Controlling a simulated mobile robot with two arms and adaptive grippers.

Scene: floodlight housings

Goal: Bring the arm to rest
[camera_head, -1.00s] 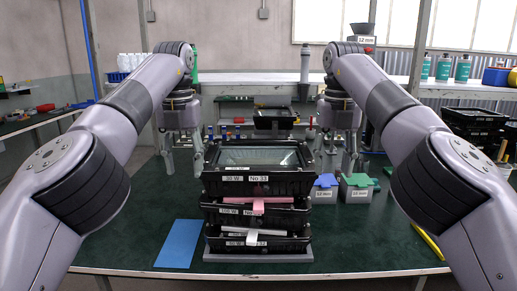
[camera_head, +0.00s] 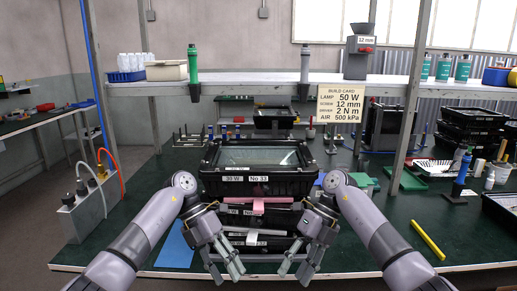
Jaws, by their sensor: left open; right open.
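My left gripper (camera_head: 228,262) is low in front of the left side of the housing stack, fingers apart and empty, pointing down. My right gripper (camera_head: 295,264) mirrors it at the right side of the stack, also open and empty. Both arms are drawn back, with their elbows low at the bottom of the view. The stack of black floodlight housings stands between and behind them. The top housing (camera_head: 258,178), marked 30 W and No 33, has a glass front. The lower housings carry pink and white tags and are partly hidden by my grippers.
A build card (camera_head: 340,105) hangs from the shelf (camera_head: 230,84). A blue sheet (camera_head: 175,250) lies left of the stack, partly behind my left arm. A yellow bar (camera_head: 428,240) lies at the right. An air manifold (camera_head: 85,190) with hoses stands left.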

